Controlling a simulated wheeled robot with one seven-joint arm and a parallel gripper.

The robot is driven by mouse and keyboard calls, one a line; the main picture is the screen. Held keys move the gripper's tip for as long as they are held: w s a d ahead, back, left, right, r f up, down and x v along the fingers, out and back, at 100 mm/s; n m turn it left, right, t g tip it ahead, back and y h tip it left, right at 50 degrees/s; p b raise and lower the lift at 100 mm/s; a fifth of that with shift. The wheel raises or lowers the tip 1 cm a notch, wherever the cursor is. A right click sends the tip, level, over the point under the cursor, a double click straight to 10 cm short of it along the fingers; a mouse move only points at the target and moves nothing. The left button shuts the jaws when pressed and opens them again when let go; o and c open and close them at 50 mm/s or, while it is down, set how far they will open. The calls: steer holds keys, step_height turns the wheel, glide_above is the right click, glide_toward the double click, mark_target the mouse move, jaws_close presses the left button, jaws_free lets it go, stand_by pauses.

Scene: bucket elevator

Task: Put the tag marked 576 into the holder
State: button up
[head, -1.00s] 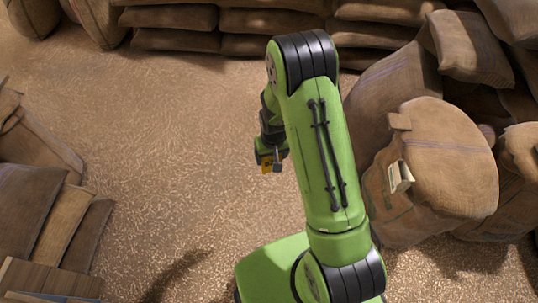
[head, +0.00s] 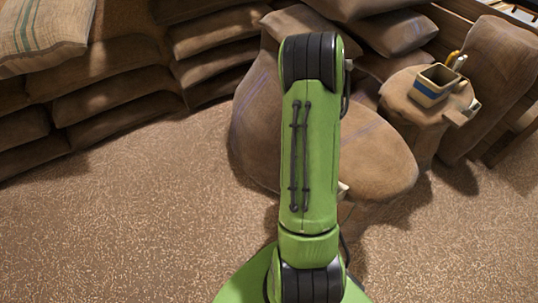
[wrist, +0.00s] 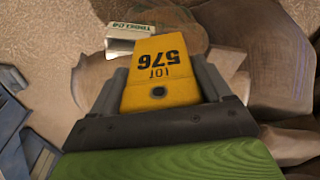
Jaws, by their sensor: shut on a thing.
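A pale box-like piece with a lettered label (wrist: 133,30), which looks like the holder, shows just beyond the tag's far edge. The tag partly covers it, so I cannot tell whether they touch. In the head view only a small pale bit of the holder (head: 342,188) shows beside my arm. My gripper and the tag are hidden there.
A big rounded sack (head: 375,160) stands behind my arm. Stacked sacks (head: 120,80) line the back left. The grain-covered floor (head: 130,235) is clear at the left front.

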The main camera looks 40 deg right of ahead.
steer(key=s+d+r+m, duration=0.1)
steer(key=s+d+m, duration=0.35)
steer(key=s, duration=0.25)
step_height(320, 180, down, 7)
steer(key=b, duration=0.5)
steer(key=shift+r+n+b, duration=0.15)
steer(key=shift+n+b, duration=0.15)
steer(key=shift+n, duration=0.15)
steer(key=shift+a+r, duration=0.1)
steer(key=shift+f, duration=0.2)
steer(key=shift+f+b, duration=0.95)
steer(key=shift+b, duration=0.05)
steer(key=shift+f+b, duration=0.95)
steer(key=shift+f, duration=0.15)
